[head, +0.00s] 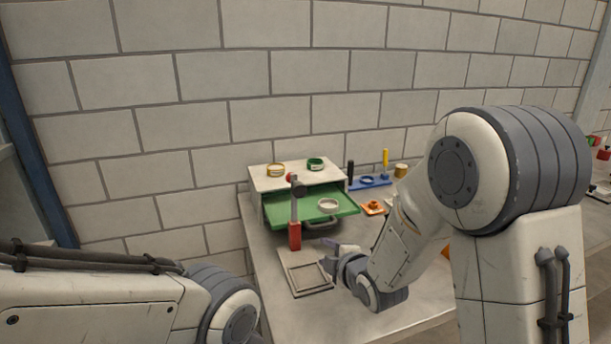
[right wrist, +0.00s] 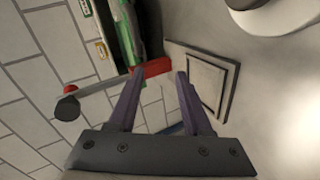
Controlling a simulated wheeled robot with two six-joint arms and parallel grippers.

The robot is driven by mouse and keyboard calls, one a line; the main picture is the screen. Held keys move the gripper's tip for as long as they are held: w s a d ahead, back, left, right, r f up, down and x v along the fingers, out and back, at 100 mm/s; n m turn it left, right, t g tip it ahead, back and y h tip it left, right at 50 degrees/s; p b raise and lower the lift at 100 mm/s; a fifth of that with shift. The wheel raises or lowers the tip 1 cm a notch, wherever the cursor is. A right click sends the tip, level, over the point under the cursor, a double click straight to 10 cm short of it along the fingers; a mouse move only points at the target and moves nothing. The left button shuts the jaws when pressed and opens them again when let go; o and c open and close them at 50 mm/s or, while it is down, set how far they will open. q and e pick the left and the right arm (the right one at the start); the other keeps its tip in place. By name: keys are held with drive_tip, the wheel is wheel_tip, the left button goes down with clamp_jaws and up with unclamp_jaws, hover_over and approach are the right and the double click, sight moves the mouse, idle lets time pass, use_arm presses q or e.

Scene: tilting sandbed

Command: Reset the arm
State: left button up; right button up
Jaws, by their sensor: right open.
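My right gripper (head: 338,252) is low over the table, just right of a square grey frame. In the right wrist view its two purple-grey fingers (right wrist: 160,74) are apart, with nothing held between them. A tool with a red lower part and a grey shaft (head: 295,234) appears upright left of the gripper. In the right wrist view its red part (right wrist: 156,68) shows beyond the fingertips, apparently not gripped. My left arm comes in at the lower left of the head view; its gripper is out of the picture.
A light box (head: 262,181) with an open green drawer (head: 283,212) stands against the brick wall. A white ring (head: 327,203) lies in the drawer. The square grey frame (head: 290,279) lies flat in front. A blue rack (head: 372,182) stands behind right. The table's front right is clear.

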drive_tip(key=s+a+m+g, duration=0.1)
drive_tip(key=s, duration=0.1)
drive_tip(key=s+a+m+g, duration=0.1)
drive_tip(key=s, duration=0.1)
drive_tip(key=s+a+m+g, duration=0.1)
drive_tip(key=s, duration=0.1)
drive_tip(key=shift+s+a+r+p, duration=0.3)
drive_tip(key=shift+a+r, duration=0.05)
drive_tip(key=s+m+g, duration=0.1)
drive_tip(key=s, duration=0.1)
drive_tip(key=s+a+m+g, duration=0.1)
drive_tip(key=s, duration=0.2)
drive_tip(key=s+m+g+h, duration=0.1)
drive_tip(key=s, duration=0.2)
drive_tip(key=shift+s+a+r+p, duration=0.2)
drive_tip(key=shift+s+a+p, duration=0.05)
drive_tip(key=shift+p, duration=0.1)
drive_tip(key=s+d+r+m+g+h, duration=0.1)
drive_tip(key=s+m+g, duration=0.4)
drive_tip(key=s, duration=1.3)
drive_tip(key=shift+s+d+r+m+g+h+p, duration=0.3)
drive_tip(key=shift+d+r+g+h+p, duration=0.15)
drive_tip(key=shift+r+g, duration=0.25)
